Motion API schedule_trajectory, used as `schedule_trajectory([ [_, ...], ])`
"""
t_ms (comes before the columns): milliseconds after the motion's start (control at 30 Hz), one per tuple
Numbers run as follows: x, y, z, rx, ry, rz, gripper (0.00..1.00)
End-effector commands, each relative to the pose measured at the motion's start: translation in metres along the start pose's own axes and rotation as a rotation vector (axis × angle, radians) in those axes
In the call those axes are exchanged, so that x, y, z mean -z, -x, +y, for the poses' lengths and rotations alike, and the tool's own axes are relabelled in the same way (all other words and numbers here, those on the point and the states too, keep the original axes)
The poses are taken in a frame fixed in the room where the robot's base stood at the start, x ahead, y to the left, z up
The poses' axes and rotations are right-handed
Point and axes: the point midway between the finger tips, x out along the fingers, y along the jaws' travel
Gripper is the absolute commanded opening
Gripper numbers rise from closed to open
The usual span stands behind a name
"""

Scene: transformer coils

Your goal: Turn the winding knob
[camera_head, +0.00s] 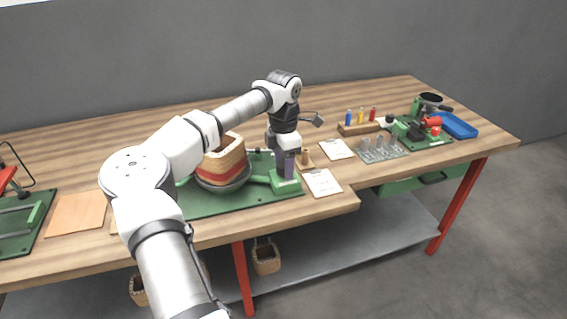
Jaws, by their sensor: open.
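A winding machine with a green base plate (240,199) stands on the bench in the middle of the picture. A square tan coil with a red band (222,162) sits on its dark round turntable (224,186). A green block (286,185) stands at the right end of the plate. My gripper (288,172) points down at the top of this block. It is open, and its fingers are small and dark here. I cannot make out the winding knob; my gripper may cover it. Whether the fingers touch anything is unclear.
Farther right are a rack of pegs (382,150), coloured spools (361,117), a second green machine (425,132) and a blue tray (458,125). My arm hides part of the left bench.

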Motion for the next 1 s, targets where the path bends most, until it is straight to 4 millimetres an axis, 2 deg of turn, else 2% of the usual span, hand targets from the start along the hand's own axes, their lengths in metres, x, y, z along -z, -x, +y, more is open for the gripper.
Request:
schedule_trajectory([
  [167,-0.001,0.029,0.001,-0.005,0.001,-0.001,0.58],
  [400,0.0,0.085,0.001,-0.004,0.001,0.0,0.58],
  [600,0.0,0.119,0.0,-0.003,0.001,0.0,0.58],
  [800,0.0,0.133,0.0,-0.001,0.001,0.0,0.58],
  [1000,0.0,0.134,0.0,0.0,0.0,0.0,0.58],
])
